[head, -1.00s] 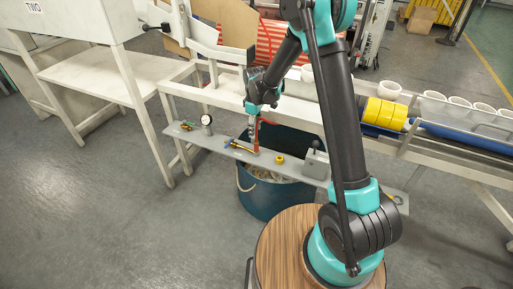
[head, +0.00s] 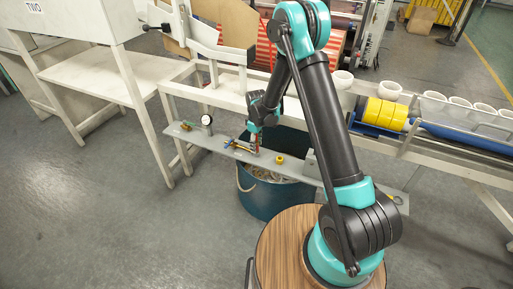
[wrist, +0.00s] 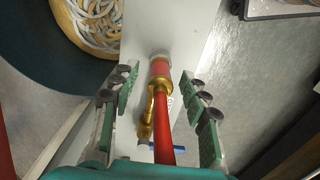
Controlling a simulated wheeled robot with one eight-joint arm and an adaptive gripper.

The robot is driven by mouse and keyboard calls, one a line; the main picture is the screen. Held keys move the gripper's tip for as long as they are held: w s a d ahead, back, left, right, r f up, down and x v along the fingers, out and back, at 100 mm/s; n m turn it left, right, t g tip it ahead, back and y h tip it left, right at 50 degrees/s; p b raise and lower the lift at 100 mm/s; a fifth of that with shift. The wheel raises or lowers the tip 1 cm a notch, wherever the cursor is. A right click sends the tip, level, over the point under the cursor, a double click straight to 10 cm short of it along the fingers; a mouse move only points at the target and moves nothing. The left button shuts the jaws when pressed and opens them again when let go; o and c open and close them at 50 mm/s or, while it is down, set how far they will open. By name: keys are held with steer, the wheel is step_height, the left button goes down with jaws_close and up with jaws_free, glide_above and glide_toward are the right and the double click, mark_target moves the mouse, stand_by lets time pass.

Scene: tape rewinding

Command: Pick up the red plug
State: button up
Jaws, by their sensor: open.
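The red plug (wrist: 160,69) shows in the wrist view as a red cylinder with a brass collar and a long red shaft running towards the camera. It stands over the narrow grey shelf (wrist: 195,28). My gripper (wrist: 158,74) is open, with one finger on each side of the plug and a visible gap to both. In the head view my gripper (head: 254,134) is low over the shelf (head: 300,174), and only a small red part of the plug (head: 255,145) shows beneath it.
A brass fitting with a blue handle (head: 238,145) lies close left of my gripper. A yellow ring (head: 280,160) sits to the right, and a dial gauge (head: 207,121) further left. A blue bucket (head: 262,202) with rings (wrist: 88,27) stands under the shelf.

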steer(key=shift+c, duration=0.4)
jaws_close()
steer(key=shift+r, duration=0.1)
step_height(320, 180, up, 20)
stand_by(0.5)
